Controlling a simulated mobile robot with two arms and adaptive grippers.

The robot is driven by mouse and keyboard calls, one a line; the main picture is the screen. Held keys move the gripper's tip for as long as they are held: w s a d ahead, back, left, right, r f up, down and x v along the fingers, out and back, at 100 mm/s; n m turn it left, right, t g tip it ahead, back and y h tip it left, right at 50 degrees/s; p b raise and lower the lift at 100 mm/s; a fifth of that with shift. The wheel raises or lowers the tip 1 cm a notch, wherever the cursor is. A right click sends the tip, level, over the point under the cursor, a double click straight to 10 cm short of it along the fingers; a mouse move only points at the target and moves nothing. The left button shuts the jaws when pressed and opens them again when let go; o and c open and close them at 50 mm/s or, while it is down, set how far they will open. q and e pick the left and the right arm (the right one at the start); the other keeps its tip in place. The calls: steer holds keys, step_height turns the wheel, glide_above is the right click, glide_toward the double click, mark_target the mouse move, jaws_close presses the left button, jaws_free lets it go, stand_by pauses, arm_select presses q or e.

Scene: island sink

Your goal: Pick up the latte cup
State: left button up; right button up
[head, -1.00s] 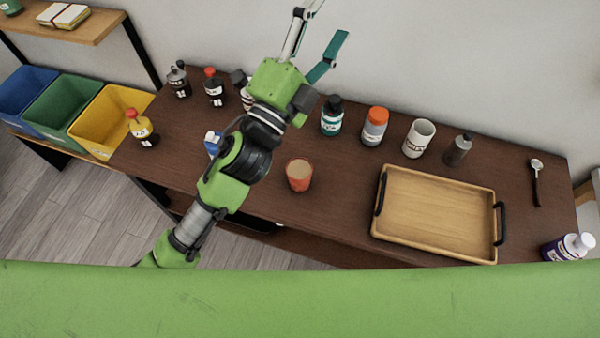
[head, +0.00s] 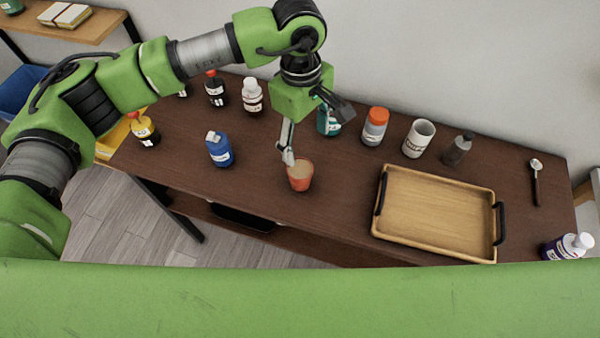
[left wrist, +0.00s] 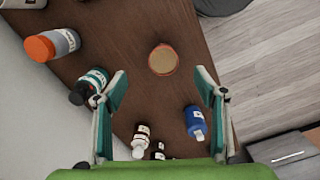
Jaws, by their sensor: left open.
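The latte cup (head: 300,177) is a small red-orange cup with a tan top, upright near the front edge of the brown table. In the left wrist view the latte cup (left wrist: 163,60) shows from above, beyond the fingertips and roughly between their lines. My left gripper (head: 289,157) reaches down over the table just above and behind the cup; one finger overlaps the cup's rim in the head view. The left wrist view shows my left gripper (left wrist: 160,82) open with nothing between its fingers. I cannot tell whether it touches the cup. My right gripper is not in view.
A wooden tray (head: 440,215) with black handles lies right of the cup. A blue bottle (head: 219,149) stands to the left. Table around the cup is clear.

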arm_select(q)
steer(key=a+y, duration=0.1)
steer(key=a, duration=0.1)
steer(key=p, duration=0.2)
glide_above(300, 167)
steer(key=f, duration=0.7)
steer(key=shift+a, duration=0.2)
steer(key=shift+f+p, duration=0.3)
steer(key=shift+f, duration=0.5)
steer(key=f+p, duration=0.1)
steer(key=f, duration=0.1)
steer(key=f+p, duration=0.2)
steer(key=shift+s+d+f, duration=0.1)
steer(key=shift+s+d, duration=0.05)
steer(key=shift+d, duration=0.05)
steer(key=shift+f, duration=0.35)
steer(key=c, duration=1.4)
